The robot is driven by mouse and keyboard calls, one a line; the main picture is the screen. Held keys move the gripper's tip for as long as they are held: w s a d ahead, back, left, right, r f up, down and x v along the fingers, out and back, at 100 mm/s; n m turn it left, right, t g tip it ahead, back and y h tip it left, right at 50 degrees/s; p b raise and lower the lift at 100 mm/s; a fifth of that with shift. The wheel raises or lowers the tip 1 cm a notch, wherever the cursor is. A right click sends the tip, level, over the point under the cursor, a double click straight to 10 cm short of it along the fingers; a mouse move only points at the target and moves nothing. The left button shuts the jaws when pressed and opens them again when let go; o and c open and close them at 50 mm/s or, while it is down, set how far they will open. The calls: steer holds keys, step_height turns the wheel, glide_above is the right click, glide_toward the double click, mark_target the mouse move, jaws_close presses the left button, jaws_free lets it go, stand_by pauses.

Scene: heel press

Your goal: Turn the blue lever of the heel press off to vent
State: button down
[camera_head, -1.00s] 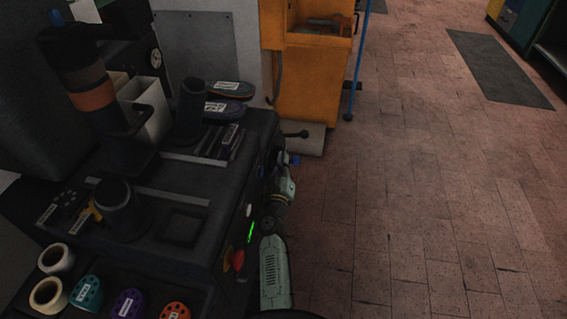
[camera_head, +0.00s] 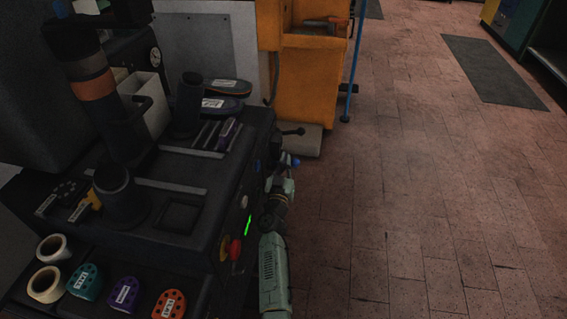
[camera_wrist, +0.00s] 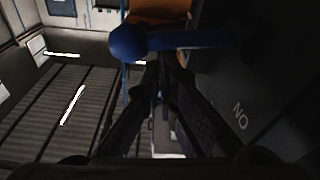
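The blue lever (camera_wrist: 185,42) lies across the upper middle of the wrist view, its round knob to the left and its arm running right into the dark side of the press. My gripper (camera_wrist: 163,75) has its two dark fingers converging to tips that look together, just below the lever in the picture. I cannot tell if they touch it. In the head view, my gripper (camera_head: 286,172) is at the right side of the heel press (camera_head: 175,230), near a small blue part (camera_head: 295,162) that is probably the lever knob. Upside-down "ON" lettering (camera_wrist: 240,117) marks the press side.
A red knob (camera_head: 235,250) and a green light (camera_head: 247,225) are on the press side. A black-knobbed handle (camera_head: 291,132) sticks out beyond my gripper. An orange cabinet (camera_head: 312,90) and blue pole (camera_head: 352,65) stand behind.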

steer(key=f+m, duration=0.1)
steer(key=m, duration=0.1)
steer(key=f+m+h+b, duration=0.1)
steer(key=f+m, duration=0.1)
steer(key=m, duration=0.1)
steer(key=d+f+m, duration=0.1)
steer(key=f+m, duration=0.1)
steer(key=shift+f+g+h, duration=0.1)
steer(key=shift+g+h, duration=0.2)
steer(key=shift+f, duration=0.15)
stand_by(0.4)
